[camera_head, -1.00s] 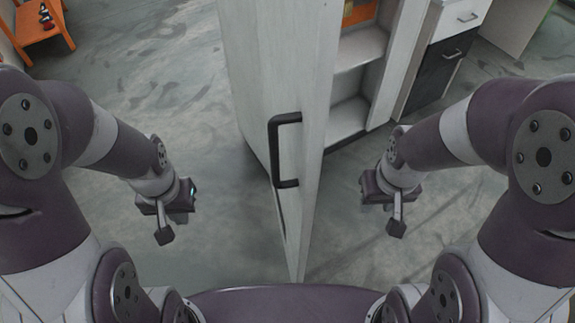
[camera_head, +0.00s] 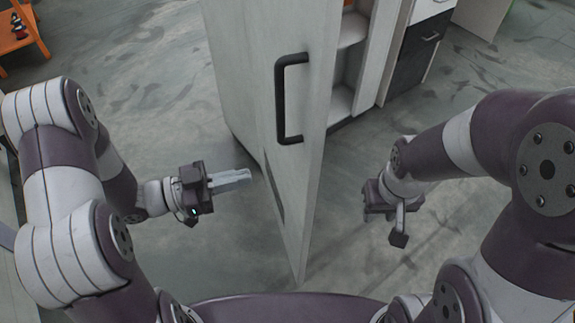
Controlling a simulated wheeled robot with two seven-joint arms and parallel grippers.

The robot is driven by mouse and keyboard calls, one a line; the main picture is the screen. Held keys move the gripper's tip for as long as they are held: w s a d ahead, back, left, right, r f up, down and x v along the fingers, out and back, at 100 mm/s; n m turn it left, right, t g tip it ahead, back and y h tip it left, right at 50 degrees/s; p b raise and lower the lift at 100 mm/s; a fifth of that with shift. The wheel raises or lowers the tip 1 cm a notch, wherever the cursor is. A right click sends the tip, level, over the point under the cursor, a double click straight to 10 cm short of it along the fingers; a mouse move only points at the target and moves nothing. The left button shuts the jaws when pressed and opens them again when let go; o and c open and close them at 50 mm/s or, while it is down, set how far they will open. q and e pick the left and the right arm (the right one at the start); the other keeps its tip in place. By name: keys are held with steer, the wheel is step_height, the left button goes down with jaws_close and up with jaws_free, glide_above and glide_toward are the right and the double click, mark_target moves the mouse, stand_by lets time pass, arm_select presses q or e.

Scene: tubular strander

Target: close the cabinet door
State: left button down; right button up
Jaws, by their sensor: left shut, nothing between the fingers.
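The cabinet door (camera_head: 298,190) is a tall pale grey panel standing open, edge toward me, in the middle of the head view. A dark bar handle (camera_head: 281,98) is on its left-hand face. The cabinet (camera_head: 368,62) with pale shelves is behind and to the right of the door. My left gripper (camera_head: 246,178) is left of the door and below the handle, fingers together and pointing right toward the door face. Nothing shows between its fingers. My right gripper (camera_head: 399,240) is right of the door, pointing down, apart from it; its fingers look close together, but their gap is unclear.
A dark drawer unit (camera_head: 415,55) stands right of the cabinet. An orange table (camera_head: 14,38) with a small figure on it is at the far left. The grey floor (camera_head: 150,90) left of the door is clear.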

mark_target(303, 163)
arm_select(q)
steer(key=x, duration=1)
steer(key=shift+w+d, duration=0.1)
steer(key=shift+d, duration=0.2)
